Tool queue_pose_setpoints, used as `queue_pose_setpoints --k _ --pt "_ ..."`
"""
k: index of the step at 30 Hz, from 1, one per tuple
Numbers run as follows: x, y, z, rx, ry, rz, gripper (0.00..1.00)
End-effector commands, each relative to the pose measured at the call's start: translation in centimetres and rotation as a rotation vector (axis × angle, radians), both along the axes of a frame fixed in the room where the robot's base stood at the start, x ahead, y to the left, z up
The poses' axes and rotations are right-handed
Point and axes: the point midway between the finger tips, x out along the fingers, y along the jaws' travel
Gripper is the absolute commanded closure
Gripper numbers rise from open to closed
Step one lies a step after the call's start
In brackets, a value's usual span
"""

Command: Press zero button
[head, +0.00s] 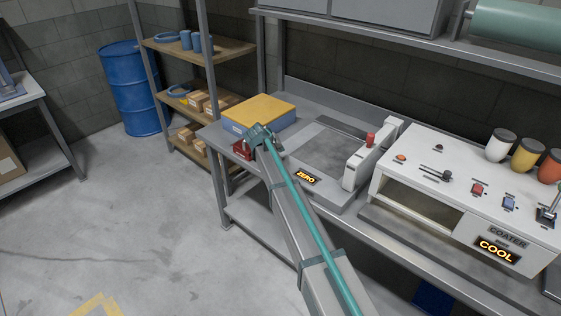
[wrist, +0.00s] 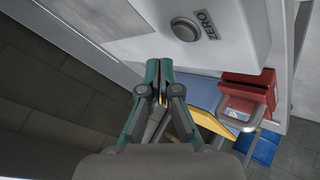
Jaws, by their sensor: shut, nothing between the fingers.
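The zero button (wrist: 185,29) is a round grey knob in a dark ring on a pale panel, at the top of the wrist view. The printed word ZERO (wrist: 208,24) stands beside it. My gripper (wrist: 159,68) is shut and empty; its fingertips appear below the button in the picture, apart from it. In the head view my gripper (head: 260,136) is at the front left of the bench, by the flat grey machine (head: 326,147). A glowing ZERO display (head: 306,178) shows on that machine's front. I cannot make out the button itself in the head view.
A blue box with a yellow top (head: 260,110) stands behind my gripper. A red object (head: 241,151) is just left of it, also in the wrist view (wrist: 250,88). The white coater (head: 487,205) stands to the right. The floor at left is clear.

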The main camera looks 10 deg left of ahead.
Motion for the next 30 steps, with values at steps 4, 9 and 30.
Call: queue_pose_setpoints --k 4,9,30 --pt "0.00 0.00 -1.56 0.000 0.000 0.000 1.00" --pt "0.01 -0.01 -1.87 0.000 0.000 0.000 1.00" --pt "0.00 0.00 -1.82 0.000 0.000 0.000 1.00"
